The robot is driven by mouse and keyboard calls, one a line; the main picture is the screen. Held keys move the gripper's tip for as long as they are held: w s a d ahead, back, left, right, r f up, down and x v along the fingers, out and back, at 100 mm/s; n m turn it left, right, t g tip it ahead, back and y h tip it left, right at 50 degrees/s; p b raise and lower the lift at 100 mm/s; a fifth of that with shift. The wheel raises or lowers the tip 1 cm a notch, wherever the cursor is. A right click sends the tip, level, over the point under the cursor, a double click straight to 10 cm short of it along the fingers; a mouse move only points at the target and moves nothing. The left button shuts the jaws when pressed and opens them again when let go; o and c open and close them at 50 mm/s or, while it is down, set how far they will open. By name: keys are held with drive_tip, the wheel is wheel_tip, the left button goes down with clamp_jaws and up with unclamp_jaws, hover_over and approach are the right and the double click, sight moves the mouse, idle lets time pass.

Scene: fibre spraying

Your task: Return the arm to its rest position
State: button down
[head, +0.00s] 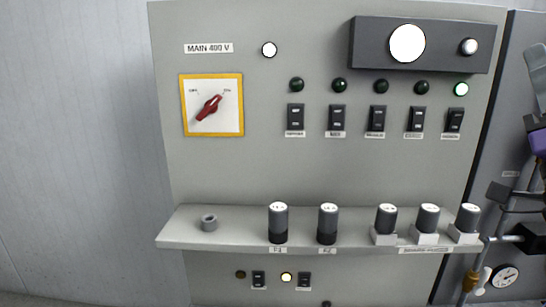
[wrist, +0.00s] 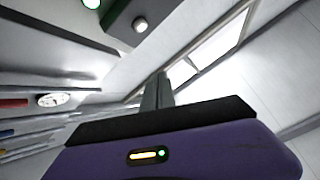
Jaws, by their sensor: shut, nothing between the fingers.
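My gripper (wrist: 160,78) shows in the wrist view as a purple body with a black bar and two grey fingers close together, shut and empty. In the head view my gripper (head: 536,56) is at the right edge, fingers up, with part of its purple body cut off by the frame. It is to the right of the grey control panel (head: 225,172) and touches nothing that I can see.
Pipes and a gauge (head: 505,276) are at lower right.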

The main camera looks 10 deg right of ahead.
drive_tip(key=s+a+f+n+g+y, duration=0.15)
drive_tip(key=a+f, duration=0.25)
drive_tip(key=f, duration=0.7)
drive_tip(key=s+a+f+n+g+y, duration=0.1)
drive_tip(key=a+f+n, duration=0.15)
drive_tip(key=f, duration=0.75)
drive_tip(key=s+a+f+n+g+y, duration=0.15)
drive_tip(key=a+f, duration=0.35)
drive_tip(key=f, duration=0.6)
drive_tip(key=s+a+f+n+g+y, duration=0.2)
drive_tip(key=s+a+f, duration=0.3)
drive_tip(key=s+f, duration=0.4)
drive_tip(key=s+a+f+n+g+y, duration=0.3)
drive_tip(key=s+a+f+g, duration=0.2)
drive_tip(key=s+f, duration=0.5)
drive_tip(key=s+a, duration=0.1)
drive_tip(key=s, duration=0.2)
drive_tip(key=shift+a+f+g+y, duration=0.15)
drive_tip(key=shift+f+g+y, duration=0.05)
drive_tip(key=shift+g+y, duration=0.1)
